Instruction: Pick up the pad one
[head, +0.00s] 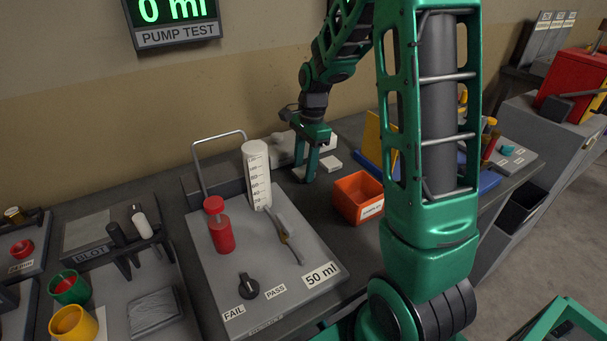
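My gripper (306,166) points down over the back of the bench, with its two green fingers apart and nothing visible held between them. A small white block (331,162), possibly a pad, lies just right of the fingers. Another pale flat piece (299,173) shows low at the fingers, partly hidden by them. I see no label on either, so I cannot tell which is pad one. A grey-white device (284,150) behind the gripper is partly covered by it.
An orange bin (359,197) stands in front and right of the gripper. Left is the pump test panel (290,300) with a white graduated cylinder (257,175), a red bottle (219,228) and a tall metal handle (195,165). My arm hides part of the right bench.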

